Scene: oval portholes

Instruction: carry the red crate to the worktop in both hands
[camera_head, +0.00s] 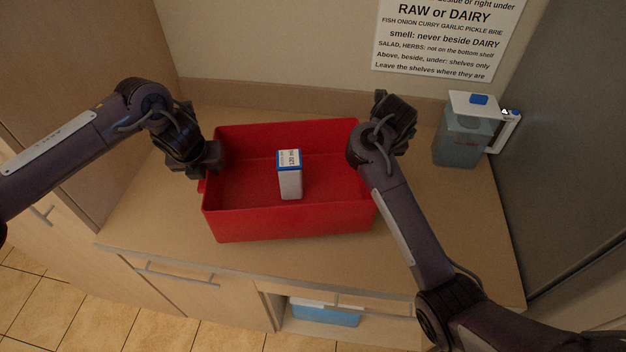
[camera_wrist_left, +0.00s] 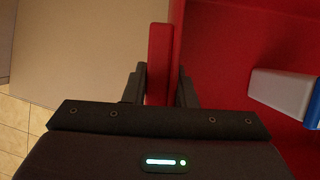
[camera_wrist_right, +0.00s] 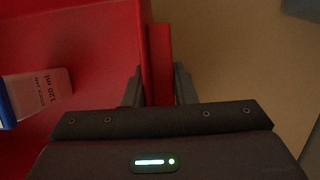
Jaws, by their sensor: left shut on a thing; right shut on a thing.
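The red crate (camera_head: 290,224) is at the worktop (camera_head: 250,257), level and open at the top; I cannot tell whether its base touches the surface. A small white carton with a blue top (camera_head: 290,180) stands upright inside it. My left gripper (camera_head: 208,170) is shut on the crate's left handle, which shows between the fingers in the left wrist view (camera_wrist_left: 159,75). My right gripper (camera_wrist_right: 159,85) is shut on the handle at the other end, seen in the right wrist view. In the head view my right arm hides that handle.
A clear jug with a white lid and blue button (camera_head: 465,135) stands at the worktop's back right. A sign (camera_head: 450,35) hangs on the back wall. Worktop is clear in front of the crate.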

